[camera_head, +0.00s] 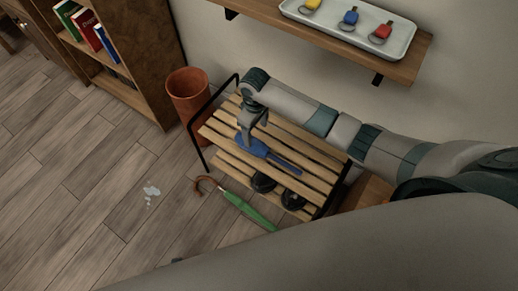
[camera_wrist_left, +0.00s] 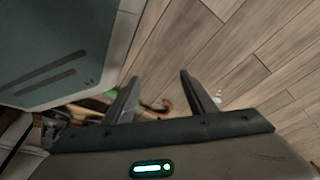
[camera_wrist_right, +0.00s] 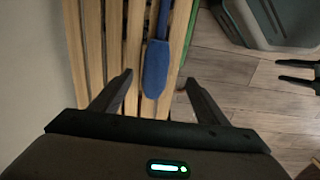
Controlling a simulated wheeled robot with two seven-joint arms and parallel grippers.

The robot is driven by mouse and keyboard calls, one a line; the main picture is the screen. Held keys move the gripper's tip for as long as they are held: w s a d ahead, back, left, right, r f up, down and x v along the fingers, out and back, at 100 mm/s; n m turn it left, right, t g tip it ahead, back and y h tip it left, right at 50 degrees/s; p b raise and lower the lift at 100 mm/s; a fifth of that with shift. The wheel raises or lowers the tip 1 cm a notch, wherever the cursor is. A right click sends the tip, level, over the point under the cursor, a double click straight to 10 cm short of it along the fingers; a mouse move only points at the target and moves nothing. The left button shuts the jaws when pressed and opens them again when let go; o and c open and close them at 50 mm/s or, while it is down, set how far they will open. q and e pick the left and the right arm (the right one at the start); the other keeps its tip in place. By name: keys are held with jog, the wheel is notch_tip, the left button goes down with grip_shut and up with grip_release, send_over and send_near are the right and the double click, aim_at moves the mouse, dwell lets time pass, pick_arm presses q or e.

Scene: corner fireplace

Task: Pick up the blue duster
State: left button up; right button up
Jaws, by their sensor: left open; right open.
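The blue duster (camera_head: 277,158) lies on the slatted top of a wooden shoe rack (camera_head: 318,172). Its wide blue end sits near my right gripper (camera_head: 250,136), which is above the rack and pointing down. In the right wrist view the duster's blue end (camera_wrist_right: 155,68) shows between the open fingers of my right gripper (camera_wrist_right: 158,90), beyond the fingertips. Whether the fingers touch it I cannot tell. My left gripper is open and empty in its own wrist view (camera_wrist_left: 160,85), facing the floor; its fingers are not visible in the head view.
Black shoes (camera_head: 292,199) are on the lower shelf. A terracotta pot (camera_head: 187,92) and bookcase (camera_head: 150,50) stand left. A wall shelf (camera_head: 415,64) holds a tray (camera_head: 349,38) with key fobs. A small puddle (camera_head: 151,191) marks the floor.

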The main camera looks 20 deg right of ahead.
send_over(259, 146)
jog(key=a, duration=0.1)
notch_tip(259, 146, down, 6)
jog(key=shift+w+r, duration=0.1)
jog(key=shift+w, duration=0.05)
jog(key=shift+f+b, duration=0.3)
jog(key=shift+f, duration=0.3)
jog(key=shift+d+f, duration=0.15)
jog(key=shift+f, duration=0.3)
jog(key=f, duration=0.3)
jog(key=shift+d, duration=0.4)
jog(key=shift+f, duration=0.7)
jog(key=c, duration=1.2)
pick_arm(q)
jog(key=shift+s+a+r+g, duration=0.25)
jog(key=shift+s+a+g, duration=0.05)
jog(key=shift+a, duration=0.1)
pick_arm(e)
jog(key=shift+r, duration=0.1)
